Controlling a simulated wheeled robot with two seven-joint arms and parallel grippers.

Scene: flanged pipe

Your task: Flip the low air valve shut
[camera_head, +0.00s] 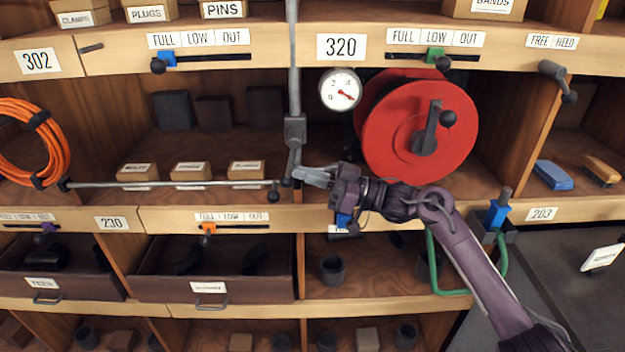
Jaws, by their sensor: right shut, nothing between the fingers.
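My right gripper (305,177) comes in from the lower right and points left, with its fingers shut. Its tips are at the lower end of a grey vertical pipe (293,60), which has a block-like fitting (295,131) partway down. I cannot tell whether the tips touch the pipe. A small blue part (343,220) shows just under my gripper, by a mostly hidden label on the shelf edge. I cannot tell whether it is the low air valve's handle. No valve is clearly readable as the low air one. My left gripper is out of view.
A round gauge (340,90) and a red reel with a crank (418,125) stand behind my arm. A thin horizontal rod (170,184) runs left of the gripper. A blue fitting (497,214) and green hose (467,292) are at right. Shelf edges lie above and below.

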